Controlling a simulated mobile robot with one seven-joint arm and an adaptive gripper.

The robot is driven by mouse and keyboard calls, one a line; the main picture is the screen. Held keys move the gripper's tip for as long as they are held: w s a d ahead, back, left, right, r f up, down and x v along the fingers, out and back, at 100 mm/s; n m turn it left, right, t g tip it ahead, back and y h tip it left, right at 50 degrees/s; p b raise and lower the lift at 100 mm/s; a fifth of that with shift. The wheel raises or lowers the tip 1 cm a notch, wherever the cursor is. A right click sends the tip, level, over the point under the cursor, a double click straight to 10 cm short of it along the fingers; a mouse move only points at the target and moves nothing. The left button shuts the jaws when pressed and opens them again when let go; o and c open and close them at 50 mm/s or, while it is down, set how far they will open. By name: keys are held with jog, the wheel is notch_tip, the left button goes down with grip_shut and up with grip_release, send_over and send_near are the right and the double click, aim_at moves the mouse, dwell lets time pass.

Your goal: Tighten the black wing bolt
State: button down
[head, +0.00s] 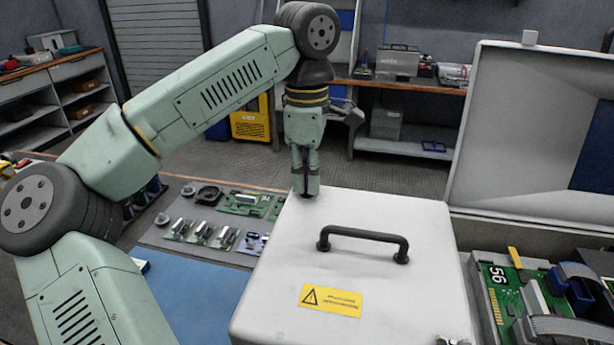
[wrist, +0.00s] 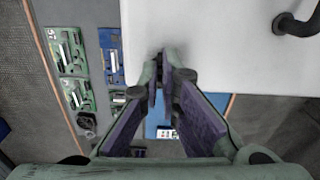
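My gripper (head: 304,188) points straight down at the far left corner of a white box lid. Its fingertips are at or just above the lid surface, with a small dark patch beneath them. In the wrist view my gripper (wrist: 161,72) has its two fingers close together, with only a narrow gap at the tips. The black wing bolt cannot be made out clearly; the fingertips cover the spot where the dark patch shows. I cannot tell whether the fingers are pressed on anything. The white box (head: 400,215) is closed.
The lid carries a black handle (head: 362,238) and a yellow warning label (head: 330,300). A silver fitting (head: 452,340) shows at its near right edge. Green circuit boards (head: 244,201) lie left of the box. An open case lid (head: 500,130) stands at right.

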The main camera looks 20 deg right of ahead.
jog(key=m, duration=0.6)
jog(key=shift+m, duration=0.4)
dwell(0.3)
jog(key=c, duration=1.7)
grip_release()
jog(key=shift+d+f, duration=0.1)
jog(key=shift+d, duration=0.05)
jog(key=shift+o, duration=0.2)
notch_tip(320, 180, up, 8)
jog(key=shift+f, duration=0.2)
